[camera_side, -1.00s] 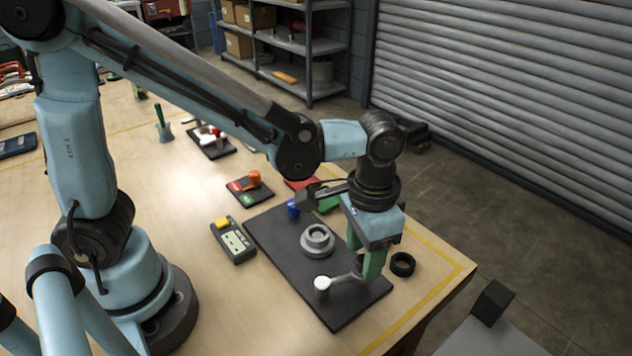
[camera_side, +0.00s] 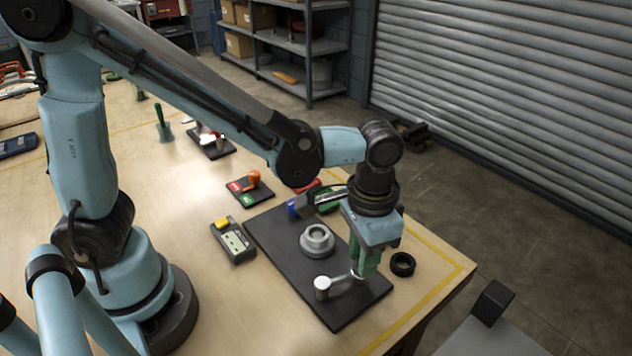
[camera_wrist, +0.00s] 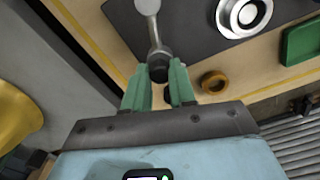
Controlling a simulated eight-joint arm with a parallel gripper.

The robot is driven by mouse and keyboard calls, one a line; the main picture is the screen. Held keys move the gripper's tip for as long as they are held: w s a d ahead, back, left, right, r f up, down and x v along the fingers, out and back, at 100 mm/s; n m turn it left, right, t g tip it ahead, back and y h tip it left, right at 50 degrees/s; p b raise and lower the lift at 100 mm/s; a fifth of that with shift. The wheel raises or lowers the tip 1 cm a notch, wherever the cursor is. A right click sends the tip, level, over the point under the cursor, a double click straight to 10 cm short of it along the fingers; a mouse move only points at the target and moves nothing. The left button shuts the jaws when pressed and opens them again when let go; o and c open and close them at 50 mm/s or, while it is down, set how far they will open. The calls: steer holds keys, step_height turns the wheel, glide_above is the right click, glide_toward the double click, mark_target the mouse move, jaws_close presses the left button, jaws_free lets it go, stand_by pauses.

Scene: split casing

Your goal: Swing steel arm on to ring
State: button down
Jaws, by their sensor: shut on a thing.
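The steel arm (camera_side: 341,281) lies on the dark base plate (camera_side: 275,237), with a white-topped pivot (camera_side: 321,288) near the plate's front edge. My gripper (camera_side: 362,276) is shut on the arm's free end; in the wrist view my green fingers (camera_wrist: 159,90) close on both sides of the dark end piece of the arm (camera_wrist: 158,58). The grey ring (camera_side: 317,241) stands on the plate behind the pivot, apart from the arm. It also shows in the wrist view (camera_wrist: 243,14) to the right of the arm.
A black ring (camera_side: 402,264) lies on the table right of the plate. A grey device with a yellow button (camera_side: 233,241) is at the left. A blue part (camera_side: 293,208), a green tray (camera_side: 328,203) and a small board with an orange knob (camera_side: 250,187) are behind.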

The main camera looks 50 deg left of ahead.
steer(key=shift+a, duration=0.1)
steer(key=a+n, duration=0.1)
steer(key=n, duration=0.1)
steer(key=a+n, duration=0.1)
steer(key=n, duration=0.1)
steer(key=shift+w+a, duration=0.2)
steer(key=shift+s+a+n, duration=0.2)
steer(key=shift+a+n, duration=0.45)
steer(key=shift+n, duration=0.6)
steer(key=shift+s+a+n, duration=0.15)
steer(key=shift+a+n, duration=0.45)
steer(key=shift+n, duration=0.65)
steer(key=shift+a, duration=0.1)
steer(key=c, duration=0.9)
jaws_free()
steer(key=shift+r, duration=0.15)
step_height(320, 180, up, 12)
steer(key=shift+f, duration=0.1)
